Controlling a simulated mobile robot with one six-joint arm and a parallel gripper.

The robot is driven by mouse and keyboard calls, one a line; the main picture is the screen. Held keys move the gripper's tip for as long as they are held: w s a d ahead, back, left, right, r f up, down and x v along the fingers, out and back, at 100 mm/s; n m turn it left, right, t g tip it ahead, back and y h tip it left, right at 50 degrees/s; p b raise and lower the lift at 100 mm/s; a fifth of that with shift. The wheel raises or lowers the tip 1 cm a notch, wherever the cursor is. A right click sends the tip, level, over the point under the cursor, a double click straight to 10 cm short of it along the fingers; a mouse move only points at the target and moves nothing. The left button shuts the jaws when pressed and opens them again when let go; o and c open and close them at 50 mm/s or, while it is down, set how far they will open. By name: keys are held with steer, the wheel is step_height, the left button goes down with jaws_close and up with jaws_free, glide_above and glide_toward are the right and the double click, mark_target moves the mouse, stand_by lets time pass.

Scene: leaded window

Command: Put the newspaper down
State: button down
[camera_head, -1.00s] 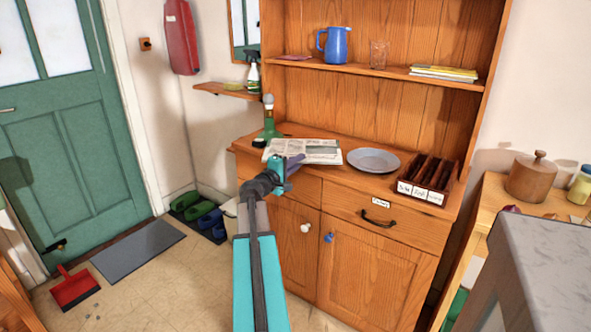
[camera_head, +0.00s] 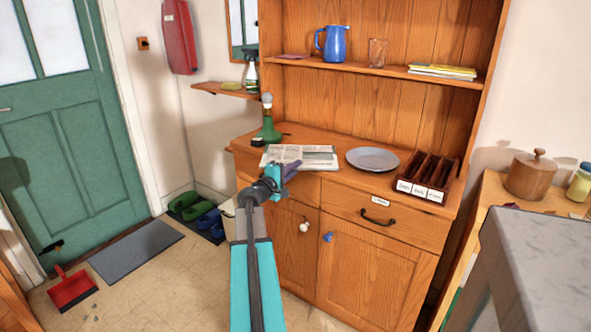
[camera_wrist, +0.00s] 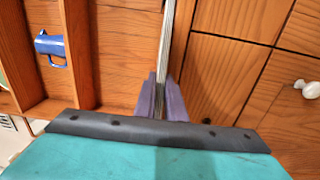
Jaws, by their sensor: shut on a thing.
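The folded newspaper (camera_head: 310,153) is at the front edge of the dresser's worktop (camera_head: 318,134), left of the grey plate (camera_head: 372,159). It looks roughly level, and its near part comes to the front edge. I cannot tell whether it touches the wood. My gripper (camera_head: 291,170) is shut on its near edge. In the wrist view the newspaper (camera_wrist: 170,50) shows edge-on as a thin pale stack between the purple fingers (camera_wrist: 162,98).
A wooden letter rack (camera_head: 428,178) is at the right. The shelf above holds a blue jug (camera_head: 332,43). A grey counter (camera_head: 545,235) stands at front right.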

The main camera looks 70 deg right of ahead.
steer(key=shift+f, duration=0.15)
steer(key=c, duration=1.8)
jaws_free()
steer(key=shift+a+r, duration=0.1)
steer(key=shift+r, duration=0.1)
steer(key=v, duration=1.2)
steer(key=shift+f, duration=0.1)
